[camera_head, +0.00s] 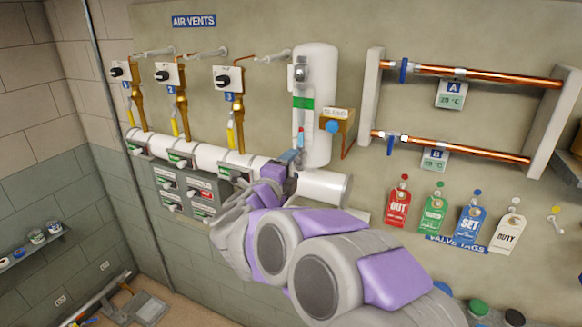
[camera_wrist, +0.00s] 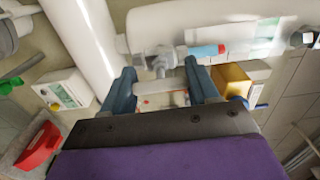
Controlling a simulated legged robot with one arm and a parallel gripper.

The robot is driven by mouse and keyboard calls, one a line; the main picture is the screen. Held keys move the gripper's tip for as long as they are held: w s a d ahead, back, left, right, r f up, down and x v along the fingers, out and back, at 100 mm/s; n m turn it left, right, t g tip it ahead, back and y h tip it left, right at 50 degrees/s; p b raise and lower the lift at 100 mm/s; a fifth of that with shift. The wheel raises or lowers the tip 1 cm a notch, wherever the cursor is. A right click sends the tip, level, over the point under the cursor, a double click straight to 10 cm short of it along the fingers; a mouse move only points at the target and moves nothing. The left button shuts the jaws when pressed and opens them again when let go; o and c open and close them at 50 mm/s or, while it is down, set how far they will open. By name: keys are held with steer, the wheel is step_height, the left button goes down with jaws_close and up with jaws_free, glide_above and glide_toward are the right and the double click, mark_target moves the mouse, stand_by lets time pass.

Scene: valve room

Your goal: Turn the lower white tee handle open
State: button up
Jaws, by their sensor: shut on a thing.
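My gripper (camera_head: 290,157) is at the foot of the upright white tank (camera_head: 317,110), just above the wide white horizontal pipe (camera_head: 215,158). In the wrist view its two blue fingers (camera_wrist: 161,72) stand on either side of a white bar handle (camera_wrist: 162,98) and are shut on it. The bar lies crosswise between the fingers, in front of a grey valve body (camera_wrist: 160,52). My arm and gripper hide this handle in the head view. I cannot tell its turned angle from the head view.
A small lever with a red end (camera_wrist: 207,50) sits close beyond the right finger. A yellow-brown box with a blue knob (camera_head: 333,126) is right of the tank. A grey switch panel (camera_head: 187,193) is left. Hanging valve tags (camera_head: 433,213) are at right.

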steer(key=shift+f, duration=0.15)
steer(key=o, duration=0.8)
steer(key=shift+o, duration=1.3)
steer(key=shift+w+a, duration=0.1)
steer(key=shift+a, duration=0.2)
steer(key=b+v, duration=0.2)
steer(key=v, duration=1.5)
steer(key=shift+a, duration=0.2)
